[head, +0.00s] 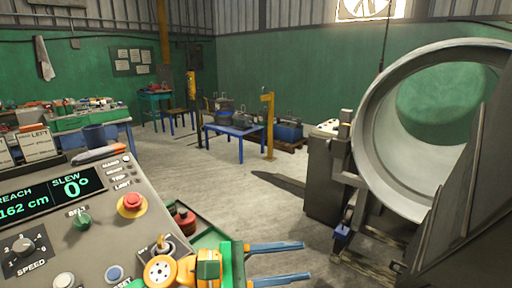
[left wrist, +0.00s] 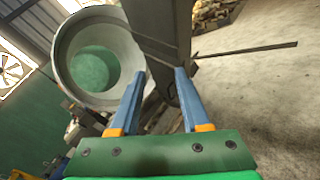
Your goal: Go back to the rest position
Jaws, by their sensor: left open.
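My left gripper (head: 306,262) is at the bottom centre of the head view, beside the right edge of the control panel (head: 100,215). Its two blue fingers are apart with nothing between them. In the left wrist view the open fingers (left wrist: 157,85) point toward a large pale pipe section (left wrist: 68,70) and a dark slanted plate. The fingers look apart from both. The panel carries a red button (head: 132,204), a green knob (head: 82,220) and a display reading 162 cm reach and 0° slew. My right gripper is in neither view.
The large pipe section (head: 372,135) stands at the right, beside a grey cabinet (head: 328,185). A blue table (head: 232,130) and a yellow post (head: 269,125) stand farther back. A cluttered bench (head: 75,125) is at the left. The floor (head: 235,190) between them is clear.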

